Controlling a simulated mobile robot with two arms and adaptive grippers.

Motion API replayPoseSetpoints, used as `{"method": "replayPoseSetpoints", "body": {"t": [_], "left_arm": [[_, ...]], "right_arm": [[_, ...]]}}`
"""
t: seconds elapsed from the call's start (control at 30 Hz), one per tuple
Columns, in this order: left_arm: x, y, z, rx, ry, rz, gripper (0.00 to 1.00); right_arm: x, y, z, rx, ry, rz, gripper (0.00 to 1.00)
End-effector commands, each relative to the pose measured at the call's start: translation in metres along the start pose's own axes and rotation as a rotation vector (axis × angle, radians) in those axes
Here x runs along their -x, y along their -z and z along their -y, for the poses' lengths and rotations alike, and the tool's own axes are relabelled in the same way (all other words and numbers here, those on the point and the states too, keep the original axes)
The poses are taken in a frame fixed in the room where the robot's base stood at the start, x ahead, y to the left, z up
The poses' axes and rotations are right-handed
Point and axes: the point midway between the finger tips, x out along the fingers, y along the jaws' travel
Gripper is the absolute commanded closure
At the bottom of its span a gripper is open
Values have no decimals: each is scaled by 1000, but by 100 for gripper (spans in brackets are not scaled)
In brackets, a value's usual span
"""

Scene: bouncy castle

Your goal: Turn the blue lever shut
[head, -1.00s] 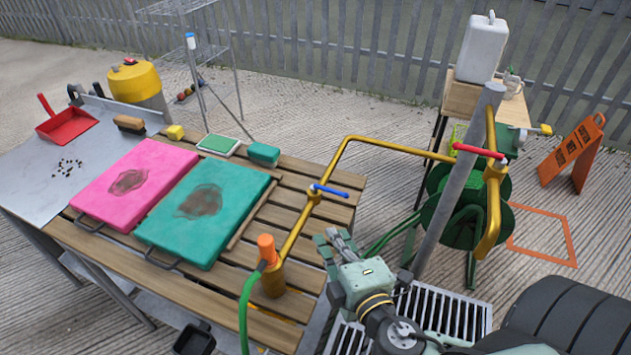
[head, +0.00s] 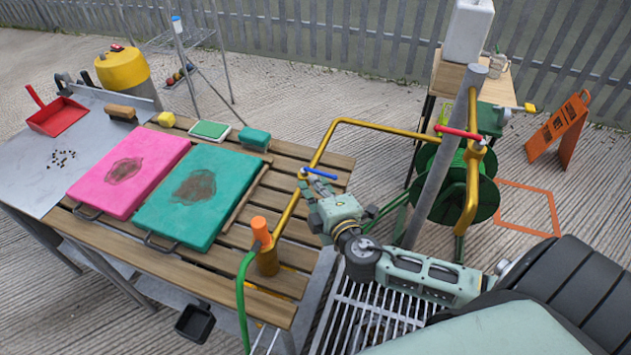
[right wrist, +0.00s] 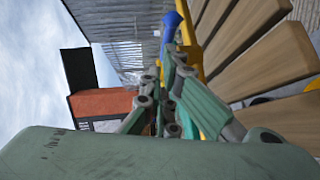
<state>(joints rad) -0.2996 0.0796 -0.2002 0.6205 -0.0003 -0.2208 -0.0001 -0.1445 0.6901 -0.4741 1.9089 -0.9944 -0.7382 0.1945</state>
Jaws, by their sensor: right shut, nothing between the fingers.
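The blue lever (head: 320,173) sits on the yellow pipe (head: 288,215), in the middle of the head view, and points to the right, about along the table's slats. My right gripper (head: 308,186) is shut and empty, with its fingertips just below the lever, close to its valve. I cannot tell from the head view whether they touch. In the right wrist view the blue lever (right wrist: 172,22) shows at the top, beyond the fingers (right wrist: 172,75) and in line with them. My left gripper is not in view.
A red lever (head: 459,132) sits on the pipe's right branch beside a grey post (head: 440,155). The pink (head: 95,195) and teal pads (head: 225,170) lie on the slatted table. An orange-capped pipe end (head: 262,232) with a green hose stands at the table's front edge.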

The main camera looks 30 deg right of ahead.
Motion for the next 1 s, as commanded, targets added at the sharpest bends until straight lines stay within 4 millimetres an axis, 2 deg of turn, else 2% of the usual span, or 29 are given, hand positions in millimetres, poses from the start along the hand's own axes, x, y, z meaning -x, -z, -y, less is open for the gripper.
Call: {"method": "replayPoseSetpoints", "body": {"t": [0.37,0.6,1.0], "left_arm": [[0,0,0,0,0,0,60],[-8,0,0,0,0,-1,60],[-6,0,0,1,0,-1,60]], "right_arm": [[-2,-2,0,0,0,0,100],[-8,-13,1,0,-1,1,100],[-10,-15,-3,2,-3,5,100]]}}
